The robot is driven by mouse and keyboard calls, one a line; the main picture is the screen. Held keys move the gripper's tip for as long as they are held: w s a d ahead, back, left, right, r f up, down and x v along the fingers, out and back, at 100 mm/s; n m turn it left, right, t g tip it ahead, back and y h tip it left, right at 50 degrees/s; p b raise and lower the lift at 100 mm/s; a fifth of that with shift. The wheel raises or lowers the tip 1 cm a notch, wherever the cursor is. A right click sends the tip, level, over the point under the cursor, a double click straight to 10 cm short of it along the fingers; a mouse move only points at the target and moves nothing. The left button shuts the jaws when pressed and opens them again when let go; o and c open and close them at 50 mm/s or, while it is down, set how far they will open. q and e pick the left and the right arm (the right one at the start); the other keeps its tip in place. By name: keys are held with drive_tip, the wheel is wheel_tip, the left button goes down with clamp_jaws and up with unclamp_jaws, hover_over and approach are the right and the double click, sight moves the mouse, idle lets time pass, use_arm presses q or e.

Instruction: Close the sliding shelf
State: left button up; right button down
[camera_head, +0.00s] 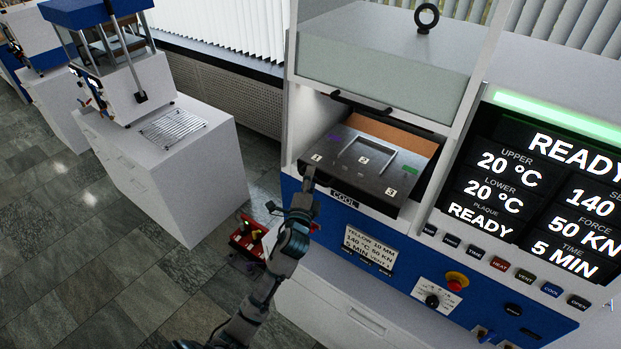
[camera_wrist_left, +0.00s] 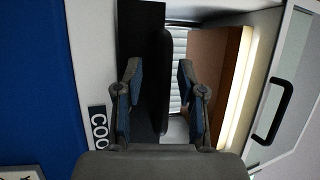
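The sliding shelf (camera_head: 375,168) is a dark metal tray with spots numbered 1, 2 and 3 and a raised square frame in its middle. It sits in the lit chamber of the press (camera_head: 330,205), and its front edge sticks out above the COOL label. My left gripper (camera_head: 309,182) is at the shelf's front left corner, near number 1. In the left wrist view its two fingers (camera_wrist_left: 158,72) are apart, with the dark shelf edge (camera_wrist_left: 140,35) beyond them. I cannot tell whether they touch it. My right gripper is not in view.
A raised door with a black handle (camera_head: 362,104) hangs above the chamber. A lit display (camera_head: 545,190) and buttons are at right. A red box (camera_head: 248,238) is on the floor beside the press. Another press on a white cabinet (camera_head: 165,170) stands left.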

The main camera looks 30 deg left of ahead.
sight(327, 165)
use_arm(q)
drive_tip(key=shift+d, duration=0.3)
drive_tip(key=shift+c, duration=1.1)
drive_tip(key=shift+d+r, duration=0.1)
drive_tip(key=shift+d, duration=0.05)
drive_tip(key=c, duration=0.4)
clamp_jaws()
drive_tip(key=w, duration=0.5)
drive_tip(key=w+b, duration=0.1)
drive_tip(key=w, duration=0.1)
drive_tip(key=shift+w+d, duration=0.25)
drive_tip(key=shift+w, duration=0.3)
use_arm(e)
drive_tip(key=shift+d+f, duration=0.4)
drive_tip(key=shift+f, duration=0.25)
use_arm(q)
drive_tip(key=o, duration=0.6)
unclamp_jaws()
drive_tip(key=shift+a, duration=0.1)
